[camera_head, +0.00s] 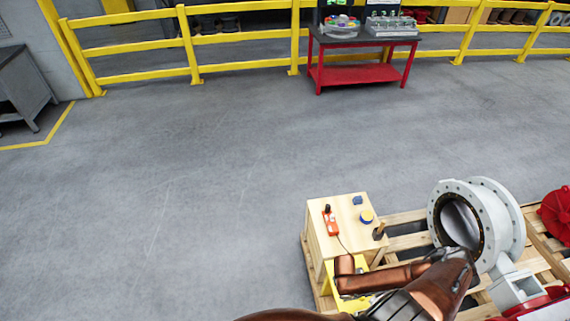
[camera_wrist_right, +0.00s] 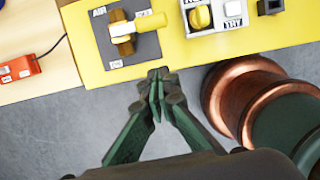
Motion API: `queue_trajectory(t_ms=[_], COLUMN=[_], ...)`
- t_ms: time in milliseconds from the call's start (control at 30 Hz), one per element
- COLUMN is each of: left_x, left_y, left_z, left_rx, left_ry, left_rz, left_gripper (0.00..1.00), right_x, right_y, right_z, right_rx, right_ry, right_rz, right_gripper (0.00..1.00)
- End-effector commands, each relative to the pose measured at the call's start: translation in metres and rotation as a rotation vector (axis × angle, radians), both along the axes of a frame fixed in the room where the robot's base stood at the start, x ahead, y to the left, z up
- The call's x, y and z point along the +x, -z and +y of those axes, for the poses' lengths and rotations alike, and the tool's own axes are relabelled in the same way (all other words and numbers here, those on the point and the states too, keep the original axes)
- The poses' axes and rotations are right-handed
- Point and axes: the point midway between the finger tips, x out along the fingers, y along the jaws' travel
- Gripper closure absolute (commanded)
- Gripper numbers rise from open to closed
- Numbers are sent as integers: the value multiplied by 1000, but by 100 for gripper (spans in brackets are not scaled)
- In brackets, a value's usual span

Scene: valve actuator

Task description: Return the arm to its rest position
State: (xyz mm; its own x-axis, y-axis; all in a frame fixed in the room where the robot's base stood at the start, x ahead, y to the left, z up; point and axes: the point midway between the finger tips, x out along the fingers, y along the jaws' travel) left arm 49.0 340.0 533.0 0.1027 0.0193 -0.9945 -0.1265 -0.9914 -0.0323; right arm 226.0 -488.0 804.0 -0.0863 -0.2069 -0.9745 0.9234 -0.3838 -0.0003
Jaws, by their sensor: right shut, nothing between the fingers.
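My right arm (camera_head: 435,289), copper and dark, reaches across the lower right of the head view beside the wooden box; its gripper cannot be made out there. In the right wrist view my right gripper (camera_wrist_right: 158,84) is shut and empty, its fingertips just below the edge of a yellow panel (camera_wrist_right: 85,45) in the picture. A yellow-handled air valve (camera_wrist_right: 130,30) is on the panel above the fingertips, with a visible gap between them. A control box with a yellow knob (camera_wrist_right: 200,17) and a white button (camera_wrist_right: 233,10) is to its right. My left gripper is not in view.
A wooden box (camera_head: 318,240) carries a red-orange pendant (camera_head: 331,223) with a cable. A large grey flanged valve (camera_head: 500,222) stands on the pallet (camera_head: 405,218) close to my right arm. A red table (camera_head: 360,75) stands by the yellow railing (camera_head: 235,66). The floor left is clear.

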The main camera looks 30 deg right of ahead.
Motion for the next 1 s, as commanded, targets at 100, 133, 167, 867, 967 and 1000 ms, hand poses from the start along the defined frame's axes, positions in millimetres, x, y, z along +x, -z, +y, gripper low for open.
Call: queue_trajectory(t_ms=[100,133,167,867,967,1000], left_x=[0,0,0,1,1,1], left_y=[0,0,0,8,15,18], left_z=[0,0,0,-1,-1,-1], left_rx=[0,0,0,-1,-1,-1], left_ry=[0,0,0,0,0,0], left_rz=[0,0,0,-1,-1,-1], left_gripper=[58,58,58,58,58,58], right_x=[0,0,0,-11,-14,-15], right_y=[0,0,1,101,106,107], right_z=[0,0,0,-29,-40,-44], right_rx=[0,0,0,-3,-2,-2], right_ry=[0,0,0,0,-3,-5], right_rz=[0,0,0,0,0,0], right_gripper=[100,100,100,100,100,100])
